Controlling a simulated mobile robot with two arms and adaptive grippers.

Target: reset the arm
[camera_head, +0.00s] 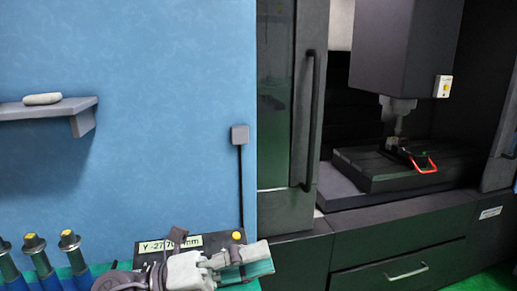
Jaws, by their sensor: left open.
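My left gripper (212,262) shows at the bottom of the head view, low in front of a dark panel with a readout (150,246). It is open, and I see nothing held in it. The gripper and arm cover part of the panel and its text, which reads partly as "Y -27" and "mm". My right gripper is not in view.
Several tool holders (38,258) with yellow tops stand at lower left. A grey shelf (40,109) bears a pale oblong object (42,99). At right, the dark machine (405,40) is open above its worktable (375,172), where a red-edged part (427,168) lies.

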